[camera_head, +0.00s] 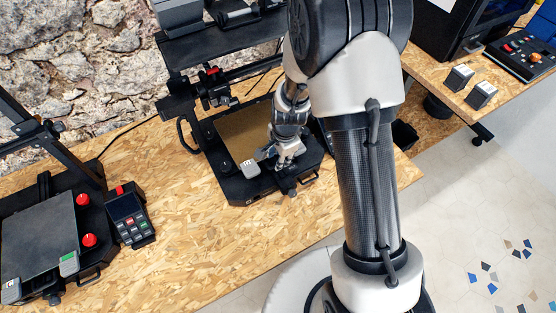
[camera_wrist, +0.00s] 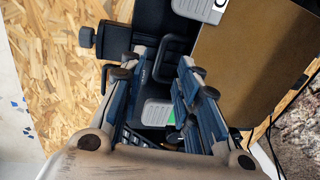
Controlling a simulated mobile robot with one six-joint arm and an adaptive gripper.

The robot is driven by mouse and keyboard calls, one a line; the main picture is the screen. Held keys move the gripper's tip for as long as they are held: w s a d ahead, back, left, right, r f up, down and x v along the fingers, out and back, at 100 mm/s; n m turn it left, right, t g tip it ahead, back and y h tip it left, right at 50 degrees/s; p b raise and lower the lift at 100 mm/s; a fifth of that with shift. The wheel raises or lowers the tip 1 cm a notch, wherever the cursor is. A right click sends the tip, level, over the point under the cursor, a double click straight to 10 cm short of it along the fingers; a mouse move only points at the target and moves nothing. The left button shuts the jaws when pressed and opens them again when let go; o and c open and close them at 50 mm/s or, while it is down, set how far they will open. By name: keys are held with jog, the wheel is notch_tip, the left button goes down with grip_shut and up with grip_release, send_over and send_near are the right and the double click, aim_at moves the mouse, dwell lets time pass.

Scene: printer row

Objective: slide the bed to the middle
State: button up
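The bed (camera_head: 240,132) is a gold-brown plate on the middle printer, with a light grey clip (camera_head: 250,168) at its front left corner. It fills the right of the wrist view (camera_wrist: 250,60). My gripper (camera_head: 285,163) is over the bed's front right edge, pointing down. In the wrist view its two fingers (camera_wrist: 165,68) stand apart, with a black loop handle (camera_wrist: 178,42) showing between or just beyond them. I cannot tell whether they touch it. A grey clip with a green patch (camera_wrist: 157,112) shows between the fingers.
A second printer with a grey bed (camera_head: 40,240) stands at the left, beside a small control box (camera_head: 130,215). Free wooden bench top (camera_head: 190,255) lies in front. A dark printer (camera_head: 460,30) stands at the back right. The stone wall is behind.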

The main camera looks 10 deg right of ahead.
notch_tip(320, 180, up, 8)
jog(key=s, duration=0.1)
jog(key=shift+s+d, duration=0.2)
dwell(0.3)
jog(key=s+d+r+n+t, duration=0.1)
jog(key=s+r+n, duration=0.35)
jog(key=r, duration=0.35)
jog(key=s+d+r+n+t, duration=0.1)
jog(key=s+r+n, duration=0.3)
jog(key=r, duration=0.5)
jog(key=s+r+n, duration=0.2)
jog(key=s, duration=0.5)
jog(key=s+d+r+n, duration=0.1)
jog(key=s+r+n, duration=0.1)
jog(key=s, duration=0.5)
jog(key=shift+d+r+n+t+h, duration=0.15)
jog(key=shift+r+n+t+h, duration=0.2)
jog(key=shift+n, duration=0.5)
jog(key=shift+r, duration=0.1)
